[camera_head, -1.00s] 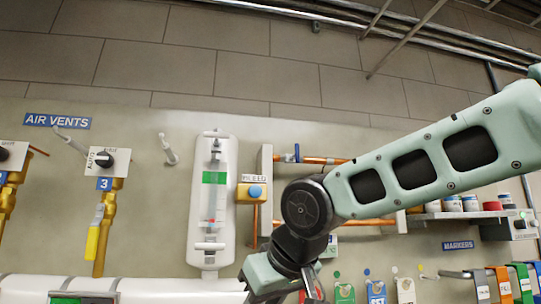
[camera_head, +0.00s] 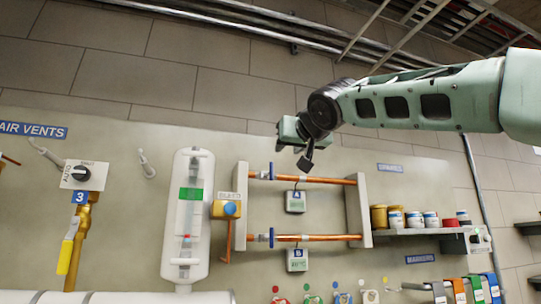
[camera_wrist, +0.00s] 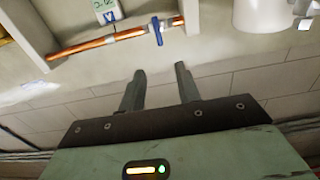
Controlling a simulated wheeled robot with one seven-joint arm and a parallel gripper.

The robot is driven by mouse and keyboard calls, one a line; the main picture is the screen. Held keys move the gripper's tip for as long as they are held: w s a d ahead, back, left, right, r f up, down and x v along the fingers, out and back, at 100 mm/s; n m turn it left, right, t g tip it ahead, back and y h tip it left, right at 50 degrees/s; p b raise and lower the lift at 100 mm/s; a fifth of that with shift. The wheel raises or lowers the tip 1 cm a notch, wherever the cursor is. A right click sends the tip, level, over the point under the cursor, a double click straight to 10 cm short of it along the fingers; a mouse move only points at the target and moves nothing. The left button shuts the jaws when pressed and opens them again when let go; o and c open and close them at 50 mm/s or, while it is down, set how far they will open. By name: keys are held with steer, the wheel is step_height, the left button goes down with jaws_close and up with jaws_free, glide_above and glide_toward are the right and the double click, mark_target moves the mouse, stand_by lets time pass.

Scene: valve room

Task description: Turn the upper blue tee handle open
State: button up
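The upper blue tee handle (camera_head: 271,171) sits on the upper copper pipe (camera_head: 325,180), near its left end. In the wrist view the blue tee handle (camera_wrist: 156,30) stands crosswise to the copper pipe (camera_wrist: 92,45). My gripper (camera_head: 304,163) is up and to the right of the handle in the head view. In the wrist view my gripper (camera_wrist: 160,72) has two fingers apart with nothing between them. The handle lies beyond the fingertips, apart from them. A tag box marked A (camera_head: 295,201) hangs below the upper pipe.
A lower blue tee handle (camera_head: 271,237) sits on the lower pipe (camera_head: 318,238), above tag box B (camera_head: 297,260). Left are a yellow bleed box (camera_head: 226,209) and white gauge column (camera_head: 187,222). A shelf with jars (camera_head: 410,231) is right. Wall above is bare.

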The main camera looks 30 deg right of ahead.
mark_target(272, 164)
steer(key=p+x, duration=0.6)
steer(key=x, duration=0.8)
steer(key=shift+w+d+f+p, duration=0.1)
steer(key=shift+w+p, duration=0.15)
steer(key=shift+p, duration=0.05)
jaws_close()
